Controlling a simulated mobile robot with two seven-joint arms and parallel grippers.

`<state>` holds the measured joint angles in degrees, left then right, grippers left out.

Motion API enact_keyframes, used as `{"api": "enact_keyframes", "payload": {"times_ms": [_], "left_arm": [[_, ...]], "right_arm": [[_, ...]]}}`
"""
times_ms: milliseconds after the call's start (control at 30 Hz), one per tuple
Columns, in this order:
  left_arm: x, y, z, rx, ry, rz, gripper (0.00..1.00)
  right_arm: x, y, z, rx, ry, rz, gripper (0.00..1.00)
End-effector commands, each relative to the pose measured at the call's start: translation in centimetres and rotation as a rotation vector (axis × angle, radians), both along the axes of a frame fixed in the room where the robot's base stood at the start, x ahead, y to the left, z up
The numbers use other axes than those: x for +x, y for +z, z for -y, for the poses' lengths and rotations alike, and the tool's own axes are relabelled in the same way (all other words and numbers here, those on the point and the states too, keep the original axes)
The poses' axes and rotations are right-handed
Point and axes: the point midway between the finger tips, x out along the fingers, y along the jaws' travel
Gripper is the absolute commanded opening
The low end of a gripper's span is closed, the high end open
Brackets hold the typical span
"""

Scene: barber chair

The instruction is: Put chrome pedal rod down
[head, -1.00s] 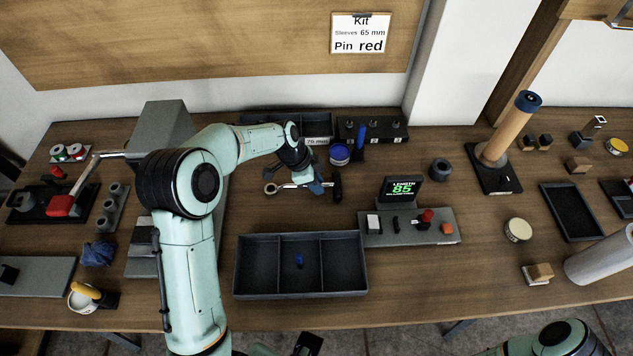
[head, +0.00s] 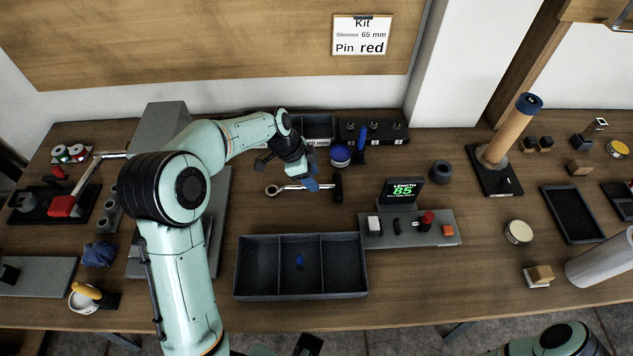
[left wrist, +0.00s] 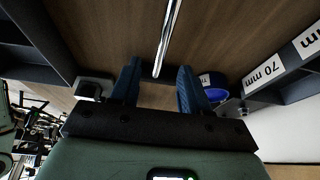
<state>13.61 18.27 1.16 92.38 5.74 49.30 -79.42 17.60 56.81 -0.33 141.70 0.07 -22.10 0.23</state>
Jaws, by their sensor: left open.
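The chrome pedal rod (head: 298,187) lies on the wooden bench, with a ring at its left end and a black piece at its right end. My left gripper (head: 311,183) is open just above and behind the rod in the head view. My right gripper cannot be made out; only part of that arm shows at the bottom right.
A three-part tray (head: 335,265) with a small blue piece stands in front of the rod. The length display (head: 404,190) and its grey panel are to the right. A blue-topped tin (head: 341,155) and labelled bins stand behind. Bare bench lies between rod and tray.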

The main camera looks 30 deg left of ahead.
Motion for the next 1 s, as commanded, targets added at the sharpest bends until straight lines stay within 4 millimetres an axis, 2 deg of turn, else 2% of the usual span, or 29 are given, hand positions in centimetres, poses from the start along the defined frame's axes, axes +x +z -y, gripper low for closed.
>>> {"api": "enact_keyframes", "payload": {"times_ms": [33,200,400,1000], "left_arm": [[-0.2,1.3,-0.5,0.002,0.002,0.005,0.46],[-0.9,4.5,-1.6,0.001,0.002,0.003,0.46],[-1.4,6.6,-2.4,0.000,0.001,0.000,0.46],[-1.6,7.0,-2.5,-0.001,0.001,-0.001,0.46]], "right_arm": [[0.0,0.1,0.0,0.000,0.000,0.000,0.41],[0.1,0.2,0.0,0.000,0.000,0.000,0.41],[0.1,0.3,0.0,0.000,0.000,0.001,0.41],[0.1,0.4,0.0,0.000,0.000,0.001,0.41]]}}
